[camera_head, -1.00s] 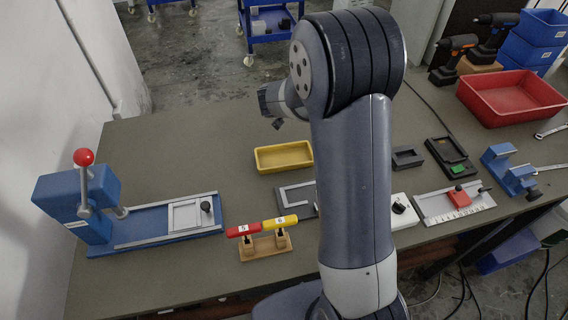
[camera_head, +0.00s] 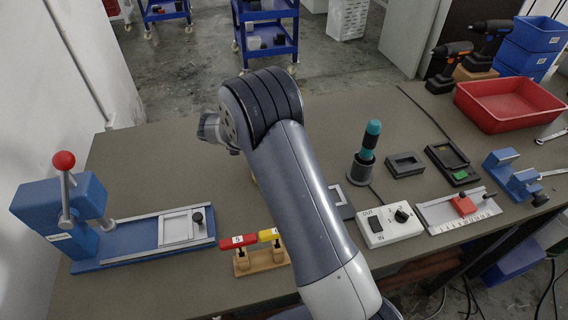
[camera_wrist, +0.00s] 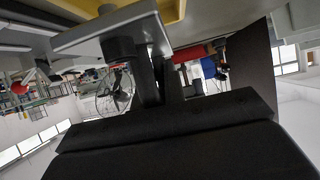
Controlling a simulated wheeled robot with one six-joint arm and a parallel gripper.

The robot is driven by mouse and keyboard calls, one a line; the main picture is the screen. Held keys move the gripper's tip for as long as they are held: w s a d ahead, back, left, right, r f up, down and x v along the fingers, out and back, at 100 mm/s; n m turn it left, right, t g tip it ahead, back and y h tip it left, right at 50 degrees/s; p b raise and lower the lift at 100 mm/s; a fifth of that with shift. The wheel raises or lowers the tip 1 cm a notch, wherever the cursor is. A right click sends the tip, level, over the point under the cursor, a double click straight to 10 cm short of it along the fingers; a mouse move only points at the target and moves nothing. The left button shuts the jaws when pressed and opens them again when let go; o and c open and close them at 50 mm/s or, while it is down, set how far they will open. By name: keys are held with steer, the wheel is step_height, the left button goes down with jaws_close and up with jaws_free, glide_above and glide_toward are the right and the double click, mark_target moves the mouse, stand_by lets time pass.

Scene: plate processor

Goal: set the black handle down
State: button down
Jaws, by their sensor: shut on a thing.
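My gripper (camera_wrist: 158,62) shows in the wrist view as dark fingers, shut on the black handle (camera_wrist: 120,47). The handle is a short dark knob against a pale grey plate (camera_wrist: 85,40). The fingers cover part of it, and I cannot tell whether the plate rests on anything. In the head view my arm hides the gripper tips and the held handle. Another black knob (camera_head: 197,217) stands on a light frame on the blue press slide (camera_head: 150,246) at left.
The blue press (camera_head: 60,215) with a red ball lever stands at left. A red and yellow bar (camera_head: 238,241) sits on a wooden stand. A teal-handled tool (camera_head: 371,140), a white switch box (camera_head: 388,226) and a red tray (camera_head: 508,104) stand to the right. The table's back left is clear.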

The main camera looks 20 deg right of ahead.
steer(key=shift+f, duration=3)
steer(key=shift+f, duration=0.1)
steer(key=c, duration=1.5)
jaws_free()
steer(key=shift+a+r, duration=0.25)
steer(key=v, duration=1.1)
steer(key=shift+a+r, duration=0.1)
steer(key=shift+a, duration=0.05)
